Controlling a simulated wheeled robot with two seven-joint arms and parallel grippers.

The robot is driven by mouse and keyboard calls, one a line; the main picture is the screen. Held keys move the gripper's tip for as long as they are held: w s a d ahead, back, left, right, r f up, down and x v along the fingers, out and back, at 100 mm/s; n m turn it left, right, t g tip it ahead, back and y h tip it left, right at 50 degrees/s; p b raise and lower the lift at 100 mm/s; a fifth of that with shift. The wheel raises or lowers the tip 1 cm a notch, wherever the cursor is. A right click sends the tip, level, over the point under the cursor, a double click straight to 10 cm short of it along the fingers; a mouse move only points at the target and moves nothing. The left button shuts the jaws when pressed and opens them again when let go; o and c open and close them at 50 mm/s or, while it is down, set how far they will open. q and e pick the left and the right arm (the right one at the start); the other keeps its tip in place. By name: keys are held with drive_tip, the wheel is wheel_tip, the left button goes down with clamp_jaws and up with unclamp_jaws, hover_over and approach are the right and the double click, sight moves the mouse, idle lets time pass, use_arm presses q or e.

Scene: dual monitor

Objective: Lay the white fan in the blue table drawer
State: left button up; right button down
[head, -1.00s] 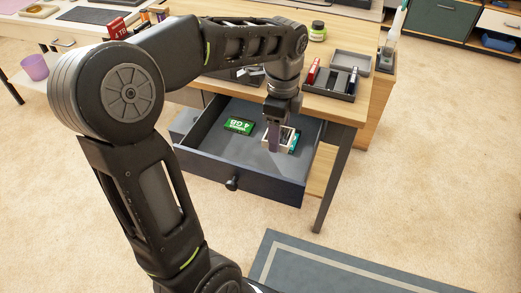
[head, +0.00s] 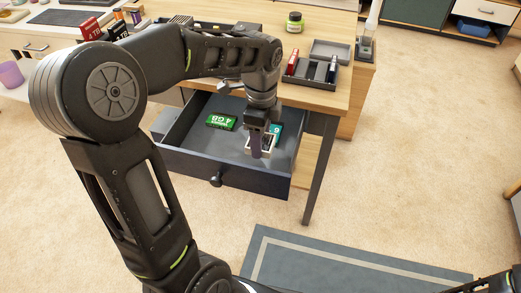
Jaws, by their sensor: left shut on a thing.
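The blue table drawer (head: 190,169) is pulled out below the wooden tabletop. My left gripper (head: 257,147) points down inside the drawer, toward its right side. It is shut on the white fan (head: 272,146), a small square frame partly hidden by the fingers. The fan is at or just above the drawer floor; I cannot tell if it touches. My right gripper is not in view; only a dark part of my own body shows at the bottom right.
A green 4 GB box (head: 221,122) lies in the drawer left of the gripper. A teal box (head: 277,130) is close behind the fan. A grey tray (head: 318,84) and a small jar (head: 295,22) stand on the tabletop (head: 315,103). The drawer's middle floor is free.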

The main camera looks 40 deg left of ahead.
sight(261, 160)
use_arm(q)
drive_tip(key=shift+f+b, duration=0.75)
drive_tip(key=shift+f, duration=1.75)
drive_tip(key=shift+f, duration=0.1)
drive_tip(key=o, duration=1.1)
wheel_tip(261, 160, up, 12)
drive_tip(key=p, duration=0.3)
